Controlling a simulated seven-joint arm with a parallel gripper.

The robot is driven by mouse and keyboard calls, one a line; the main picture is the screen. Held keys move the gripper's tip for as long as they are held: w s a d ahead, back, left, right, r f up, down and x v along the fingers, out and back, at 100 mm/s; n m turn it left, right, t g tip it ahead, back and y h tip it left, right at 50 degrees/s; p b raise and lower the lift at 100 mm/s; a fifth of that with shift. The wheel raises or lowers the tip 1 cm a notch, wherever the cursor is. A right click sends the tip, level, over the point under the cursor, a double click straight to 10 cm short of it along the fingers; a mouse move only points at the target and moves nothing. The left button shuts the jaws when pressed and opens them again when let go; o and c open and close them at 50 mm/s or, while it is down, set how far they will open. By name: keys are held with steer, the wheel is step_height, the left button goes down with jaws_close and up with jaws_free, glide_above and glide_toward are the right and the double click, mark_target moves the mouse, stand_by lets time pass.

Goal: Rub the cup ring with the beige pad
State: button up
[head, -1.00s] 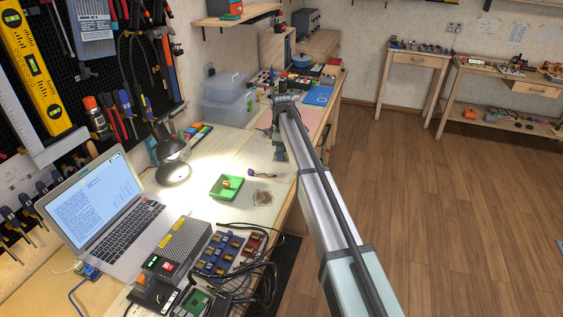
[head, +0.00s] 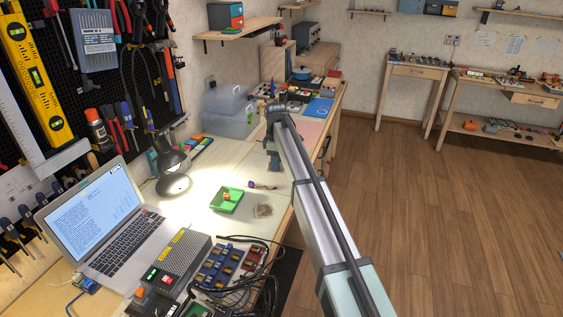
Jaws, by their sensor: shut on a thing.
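My gripper (head: 274,163) hangs from the far end of my arm, low over the right edge of the workbench, behind the green tray. It is small and dark in the head view, and it is shut on the beige pad. The pad is too small and covered to make out clearly. A brownish, roughly round patch (head: 263,210) lies on the bench top right of the green tray, nearer to me than the gripper. It may be the cup ring, but I cannot tell for sure. The gripper is apart from this patch.
A green tray (head: 217,204) with an orange item stands left of the patch. A small purple part (head: 260,185) lies behind it. A lamp (head: 173,184), laptop (head: 108,218), grey power unit (head: 171,262) and cables crowd the left and front. Clear plastic boxes (head: 228,118) stand farther back.

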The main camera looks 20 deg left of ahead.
steer(key=s+f, duration=0.2)
steer(key=s, duration=1.5)
steer(key=shift+s+f, duration=0.15)
steer(key=shift+s, duration=0.2)
